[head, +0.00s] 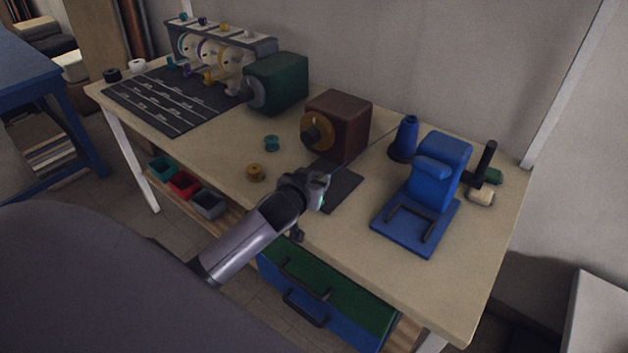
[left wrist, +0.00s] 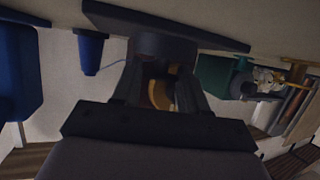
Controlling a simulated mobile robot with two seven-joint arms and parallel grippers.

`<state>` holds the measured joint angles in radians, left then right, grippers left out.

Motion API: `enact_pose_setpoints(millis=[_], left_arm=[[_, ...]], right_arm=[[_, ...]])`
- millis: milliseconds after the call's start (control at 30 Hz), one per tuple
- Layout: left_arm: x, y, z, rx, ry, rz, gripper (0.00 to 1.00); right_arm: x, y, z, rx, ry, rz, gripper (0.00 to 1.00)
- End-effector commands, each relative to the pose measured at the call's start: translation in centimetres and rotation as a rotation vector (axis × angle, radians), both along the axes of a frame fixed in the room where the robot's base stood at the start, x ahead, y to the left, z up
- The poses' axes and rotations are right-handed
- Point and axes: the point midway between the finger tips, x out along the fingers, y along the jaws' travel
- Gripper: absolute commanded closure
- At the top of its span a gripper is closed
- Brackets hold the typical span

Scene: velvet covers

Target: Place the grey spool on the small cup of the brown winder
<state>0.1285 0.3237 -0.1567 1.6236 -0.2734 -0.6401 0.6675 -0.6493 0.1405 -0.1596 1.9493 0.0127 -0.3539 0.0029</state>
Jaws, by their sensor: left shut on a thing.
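The brown winder (head: 345,125) is a box near the back of the table, with a gold disc (head: 318,133) and dark hub on its front-left side. A dark mat (head: 341,190) lies before it. My left gripper (head: 318,187) is over the table in front of the winder, near the mat's left edge. In the left wrist view its fingers (left wrist: 160,75) are closed on a dark, rounded thing, which looks like the grey spool (left wrist: 165,45). The gold disc (left wrist: 160,93) shows behind the fingers there. The small cup is not clearly visible. My right gripper is not in view.
A blue machine (head: 437,175) and blue cone (head: 405,137) stand on the right. A thin thread runs from the cone towards the winder.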

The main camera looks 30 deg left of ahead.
Motion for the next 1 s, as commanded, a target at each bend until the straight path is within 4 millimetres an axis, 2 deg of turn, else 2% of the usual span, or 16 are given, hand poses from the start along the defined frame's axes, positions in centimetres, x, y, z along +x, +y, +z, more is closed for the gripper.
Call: enact_pose_setpoints(millis=[333,367,400,433,700,867,1000], left_arm=[[0.0,0.0,-0.4,0.000,0.001,0.000,0.85],[0.0,0.0,-0.4,0.001,0.001,0.000,0.51],[0.0,0.0,-0.3,0.001,0.001,0.000,0.38],[0.0,0.0,-0.3,0.001,0.001,0.001,0.32],[0.0,0.1,0.3,0.003,0.002,0.001,0.32],[-1.5,-0.3,0.6,0.003,0.003,0.000,0.32],[-3.4,-0.7,1.4,0.001,0.002,0.001,0.32]], right_arm=[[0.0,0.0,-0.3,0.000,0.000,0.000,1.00],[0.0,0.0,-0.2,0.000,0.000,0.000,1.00],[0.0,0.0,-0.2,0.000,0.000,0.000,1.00],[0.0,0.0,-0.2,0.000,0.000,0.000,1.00],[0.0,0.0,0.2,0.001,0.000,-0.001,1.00],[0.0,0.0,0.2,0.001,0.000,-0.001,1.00],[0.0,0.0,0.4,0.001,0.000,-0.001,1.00]])
